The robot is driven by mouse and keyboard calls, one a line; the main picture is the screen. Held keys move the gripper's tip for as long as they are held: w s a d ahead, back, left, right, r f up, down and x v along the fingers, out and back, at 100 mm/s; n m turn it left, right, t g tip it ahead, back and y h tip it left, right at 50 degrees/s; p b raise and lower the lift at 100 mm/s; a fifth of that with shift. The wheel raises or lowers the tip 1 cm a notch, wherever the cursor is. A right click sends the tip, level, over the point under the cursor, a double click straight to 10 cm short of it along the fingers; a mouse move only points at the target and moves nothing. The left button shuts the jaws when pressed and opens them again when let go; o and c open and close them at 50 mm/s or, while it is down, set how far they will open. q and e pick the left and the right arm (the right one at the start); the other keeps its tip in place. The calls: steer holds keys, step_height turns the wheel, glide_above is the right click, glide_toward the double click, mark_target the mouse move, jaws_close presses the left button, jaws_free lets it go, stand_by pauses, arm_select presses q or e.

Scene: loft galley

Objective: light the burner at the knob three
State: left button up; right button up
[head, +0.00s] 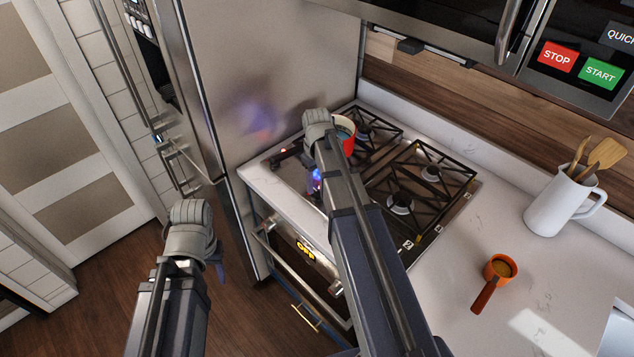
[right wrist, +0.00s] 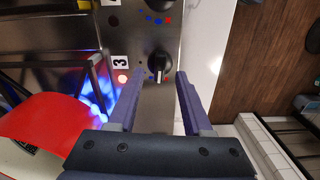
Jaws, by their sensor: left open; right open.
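Knob three (right wrist: 158,66), dark and round with a pale pointer line, sits beside the label "3" (right wrist: 120,62) in the right wrist view. Blue flame-like light (right wrist: 100,95) shows at the burner beside a red pot (right wrist: 45,125). My right gripper (right wrist: 159,82) is open, its fingers on either side of the knob's near end; I cannot tell whether they touch it. In the head view my right arm hides the knob. My left gripper (head: 219,269) is open and empty, left of the stove.
Another knob (right wrist: 160,4) sits beyond knob three. In the head view, the stove (head: 405,200) has black grates. An orange portafilter-like cup (head: 497,268) and a white utensil jug (head: 558,205) stand on the right counter. A steel fridge (head: 260,60) borders the stove's left.

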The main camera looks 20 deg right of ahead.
mark_target(317, 191)
step_height(317, 191, up, 5)
steer(key=p, duration=0.4)
arm_select(q)
step_height(317, 191, up, 5)
steer(key=shift+r, duration=0.1)
step_height(317, 191, down, 5)
steer(key=b, duration=0.5)
steer(key=shift+f, duration=0.2)
arm_select(e)
steer(key=s+a+f, duration=0.2)
steer(key=s+a, duration=0.6)
steer(key=a, duration=0.3)
steer(key=s+a+f+n+h, duration=0.1)
steer(key=s+a+f, duration=0.2)
steer(key=s+a, duration=0.6)
steer(key=a, duration=0.3)
steer(key=shift+a, duration=0.2)
